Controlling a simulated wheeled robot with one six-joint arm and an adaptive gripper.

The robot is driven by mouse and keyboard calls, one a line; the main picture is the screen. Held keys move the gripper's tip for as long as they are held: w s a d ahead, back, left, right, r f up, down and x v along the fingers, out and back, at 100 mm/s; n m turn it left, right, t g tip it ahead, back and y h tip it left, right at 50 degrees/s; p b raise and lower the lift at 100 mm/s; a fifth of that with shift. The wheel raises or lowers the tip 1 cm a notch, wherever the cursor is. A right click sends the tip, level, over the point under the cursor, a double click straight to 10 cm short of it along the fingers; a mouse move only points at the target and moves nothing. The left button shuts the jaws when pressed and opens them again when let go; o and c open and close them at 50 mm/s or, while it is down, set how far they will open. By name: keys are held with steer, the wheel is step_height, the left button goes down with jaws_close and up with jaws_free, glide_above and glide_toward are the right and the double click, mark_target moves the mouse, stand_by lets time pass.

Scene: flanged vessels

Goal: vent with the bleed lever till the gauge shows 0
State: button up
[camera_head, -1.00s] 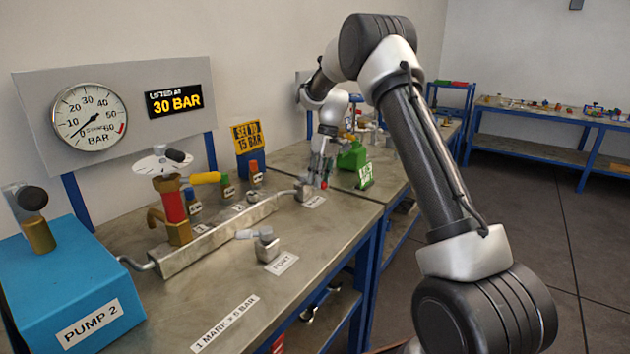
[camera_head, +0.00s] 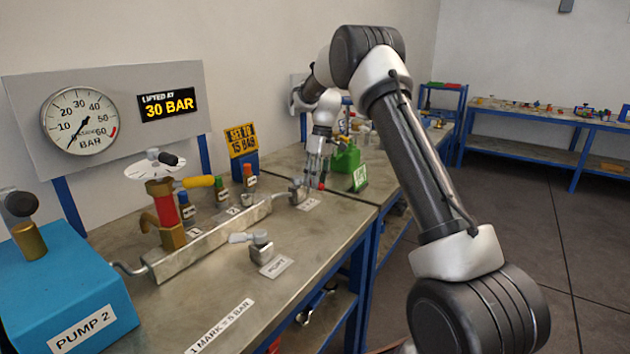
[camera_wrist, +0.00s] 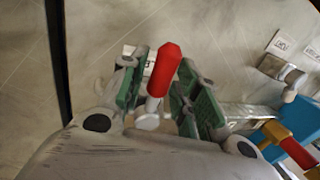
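The round gauge (camera_head: 80,121) is on the grey panel at the left. Its needle points to the lower left, near the low end of the scale; the exact value is too small to read. A lever with a red handle (camera_wrist: 165,70) stands between my gripper's green finger pads in the wrist view. My gripper (camera_wrist: 160,100) looks open around it, with a narrow gap on each side. In the head view my gripper (camera_head: 316,178) is at the far end of the bench, beside a small metal block (camera_head: 298,192); only the lever's red tip shows there.
A display (camera_head: 168,104) reads 30 BAR. A grey-handled valve (camera_head: 260,245) is at the front, and the blue PUMP 2 box (camera_head: 60,285) at the left. A green item (camera_head: 346,158) stands behind my gripper.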

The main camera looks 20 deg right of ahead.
steer(key=shift+o, duration=0.4)
steer(key=v, duration=1.2)
step_height(320, 180, down, 5)
steer(key=s+d+m, duration=0.1)
steer(key=s+m, duration=0.1)
steer(key=m, duration=0.1)
steer(key=s+r+m+t+h, duration=0.1)
steer(key=s+r+m+t, duration=0.1)
steer(key=s, duration=1.9)
steer(key=s+d+r+m+t+h, duration=0.1)
steer(key=s+r+t, duration=0.3)
steer(key=s, duration=1.8)
step_height(320, 180, up, 3)
steer(key=shift+r+m, duration=0.2)
steer(key=shift+m, duration=0.5)
